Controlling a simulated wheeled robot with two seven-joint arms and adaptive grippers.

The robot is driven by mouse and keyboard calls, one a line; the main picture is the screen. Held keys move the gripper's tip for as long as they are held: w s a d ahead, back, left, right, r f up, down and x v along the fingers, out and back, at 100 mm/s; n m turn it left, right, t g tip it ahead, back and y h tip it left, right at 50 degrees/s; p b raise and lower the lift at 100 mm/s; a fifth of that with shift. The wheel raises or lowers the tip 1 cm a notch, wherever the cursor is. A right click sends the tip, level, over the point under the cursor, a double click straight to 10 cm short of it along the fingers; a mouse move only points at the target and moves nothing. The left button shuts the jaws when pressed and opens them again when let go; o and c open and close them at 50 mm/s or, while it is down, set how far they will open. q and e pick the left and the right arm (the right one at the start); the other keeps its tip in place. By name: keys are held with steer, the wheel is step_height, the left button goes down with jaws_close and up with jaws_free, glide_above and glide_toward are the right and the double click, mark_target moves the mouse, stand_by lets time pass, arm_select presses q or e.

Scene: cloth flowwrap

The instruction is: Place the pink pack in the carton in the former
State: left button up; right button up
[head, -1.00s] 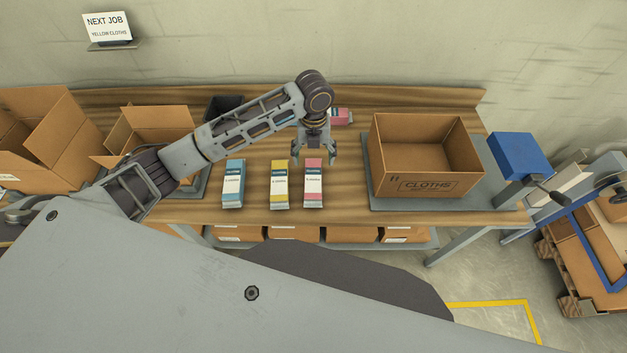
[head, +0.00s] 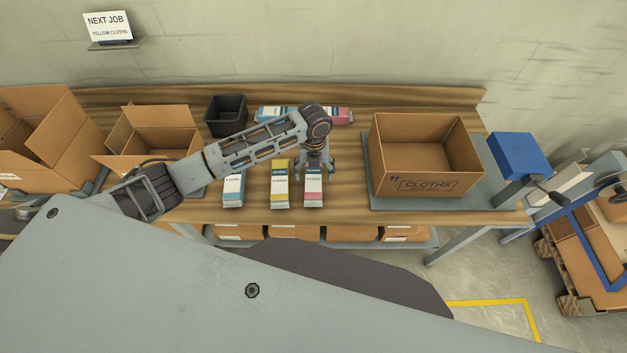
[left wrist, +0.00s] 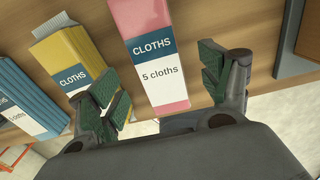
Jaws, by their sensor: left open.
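The pink pack (head: 313,187) stands at the right end of a front row on the table, beside a yellow pack (head: 280,185) and a blue pack (head: 233,190). My left gripper (head: 316,172) is open at the pink pack's upper end. In the left wrist view the pink pack (left wrist: 158,68) shows between the spread fingers of the gripper (left wrist: 155,92), and I cannot tell whether they touch it. The open carton (head: 428,185), marked CLOTHS, stands on a grey plate (head: 382,199) to the right and looks empty. My right gripper is out of view.
Several packs (head: 272,113) lie at the back, partly hidden by my left arm. A black bin (head: 226,116) stands beside them. Open cartons (head: 158,135) stand at the left. A blue box (head: 520,155) is right of the marked carton. Table is bare between the pink pack and the plate.

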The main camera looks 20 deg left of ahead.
mark_target(314, 176)
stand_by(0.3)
arm_select(q)
steer(key=shift+w+a+f+p, duration=0.1)
steer(key=shift+f+p, duration=0.1)
steer(key=shift+f, duration=1.1)
steer(key=shift+w+f+p, duration=0.1)
steer(key=shift+f+p, duration=0.1)
steer(key=shift+f, duration=1.1)
steer(key=shift+s, duration=0.1)
steer(key=c, duration=1.2)
steer(key=shift+r, duration=0.15)
steer(key=shift+r+b, duration=0.4)
steer(key=shift+r, duration=4.5)
